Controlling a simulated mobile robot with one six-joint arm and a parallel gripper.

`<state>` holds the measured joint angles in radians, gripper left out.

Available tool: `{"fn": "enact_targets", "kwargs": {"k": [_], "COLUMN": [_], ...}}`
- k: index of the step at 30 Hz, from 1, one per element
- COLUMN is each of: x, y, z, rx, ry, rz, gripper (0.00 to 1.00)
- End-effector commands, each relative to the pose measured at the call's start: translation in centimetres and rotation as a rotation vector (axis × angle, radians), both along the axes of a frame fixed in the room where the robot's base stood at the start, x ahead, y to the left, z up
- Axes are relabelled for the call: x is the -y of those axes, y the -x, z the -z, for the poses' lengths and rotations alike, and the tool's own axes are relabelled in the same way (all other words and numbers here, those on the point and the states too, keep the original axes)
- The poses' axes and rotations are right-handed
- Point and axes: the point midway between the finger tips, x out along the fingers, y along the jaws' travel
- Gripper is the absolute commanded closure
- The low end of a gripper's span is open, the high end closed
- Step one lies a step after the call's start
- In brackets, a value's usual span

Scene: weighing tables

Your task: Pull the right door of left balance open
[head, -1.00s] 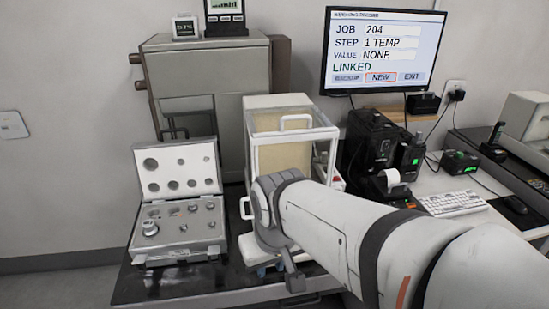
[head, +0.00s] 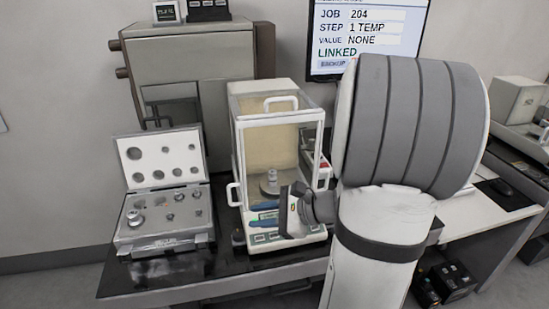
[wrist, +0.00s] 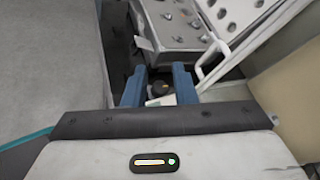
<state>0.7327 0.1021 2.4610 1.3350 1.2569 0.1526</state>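The left balance (head: 240,140) is a white-framed glass box on the table in the head view. Its right door handle (head: 325,176) is a pale loop at the box's right side, partly behind my arm. A left side handle (head: 233,194) shows, and a white handle (wrist: 214,60) lies right of my fingers in the wrist view. My gripper (head: 262,220) is in front of the balance's lower front, its blue fingers pointing left. The fingers also show in the wrist view (wrist: 158,88), apart, with nothing held. A small metal weight (head: 271,177) stands inside the balance.
An open weight case (head: 165,245) with several weights lies left of the balance. A grey cabinet (head: 190,55) stands behind. The monitor (head: 365,35) is at the back right. My arm hides much of the right-hand table.

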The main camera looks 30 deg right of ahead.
Motion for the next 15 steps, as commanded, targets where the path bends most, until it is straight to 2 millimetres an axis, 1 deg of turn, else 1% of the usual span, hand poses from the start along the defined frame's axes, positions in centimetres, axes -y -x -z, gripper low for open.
{"fn": "enact_targets", "kwargs": {"k": [1,2,3,4,5,6,9,12,15], "x": [3.3,5.2,7.9,9.8,11.8,14.2,19.3,22.5,24.0], "y": [-1.0,-1.6,-2.1,-2.3,-2.3,-2.3,-1.5,-0.5,-0.2], "z": [0.7,0.8,0.9,1.1,1.3,1.6,2.3,2.8,3.0], "rx": [0.003,0.014,0.03,0.044,0.058,0.08,0.128,0.164,0.184], "ry": [-0.106,-0.163,-0.236,-0.286,-0.331,-0.384,-0.485,-0.542,-0.567], "rz": [0.15,0.236,0.347,0.426,0.499,0.591,0.774,0.891,0.943], "gripper": [0.75,0.75,0.75,0.75,0.75,0.75,0.75,0.75,0.75]}}
